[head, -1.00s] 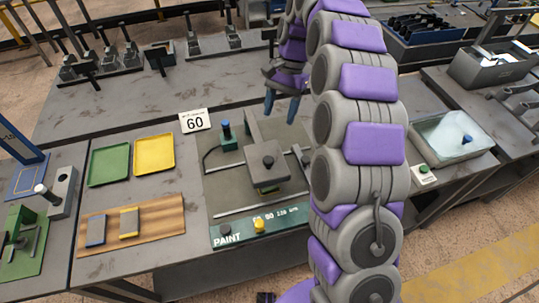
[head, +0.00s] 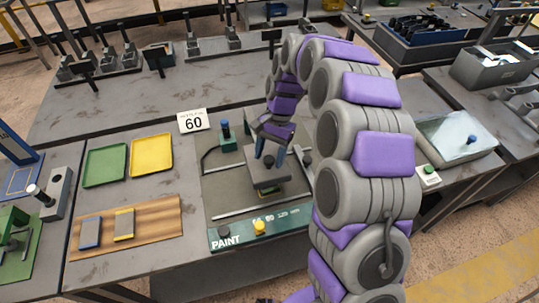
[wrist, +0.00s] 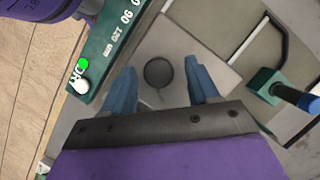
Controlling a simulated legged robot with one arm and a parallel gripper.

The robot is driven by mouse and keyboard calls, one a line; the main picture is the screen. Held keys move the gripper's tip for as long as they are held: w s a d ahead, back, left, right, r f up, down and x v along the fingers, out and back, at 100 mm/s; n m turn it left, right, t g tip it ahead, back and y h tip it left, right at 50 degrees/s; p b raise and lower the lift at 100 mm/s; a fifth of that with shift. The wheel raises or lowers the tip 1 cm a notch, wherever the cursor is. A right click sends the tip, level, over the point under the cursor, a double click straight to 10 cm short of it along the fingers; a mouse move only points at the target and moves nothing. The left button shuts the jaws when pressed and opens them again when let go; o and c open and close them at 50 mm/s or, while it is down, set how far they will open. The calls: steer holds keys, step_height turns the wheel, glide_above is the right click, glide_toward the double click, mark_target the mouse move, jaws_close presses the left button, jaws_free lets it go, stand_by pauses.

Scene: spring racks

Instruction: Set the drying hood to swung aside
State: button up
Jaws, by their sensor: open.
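The drying hood appears to be the grey flat plate (head: 280,179) over the green-edged PAINT station, with a dark round knob on top. In the wrist view the plate (wrist: 205,85) lies below my gripper, and the knob (wrist: 158,72) shows between the two blue fingers. My gripper (head: 270,150) is open above the plate, its fingers on either side of the knob with gaps. I cannot tell how far above the knob the fingertips are. My arm hides the right part of the station.
A green post with a blue cap (head: 225,132) stands behind the hood; it also shows in the wrist view (wrist: 285,92). A yellow knob (head: 259,228) is on the front PAINT strip. Green (head: 105,162) and yellow (head: 152,154) trays and a wooden board (head: 146,217) lie left. A "60" sign (head: 193,121) stands behind.

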steer(key=shift+f, duration=0.1)
steer(key=shift+c, duration=0.3)
jaws_close()
stand_by(0.4)
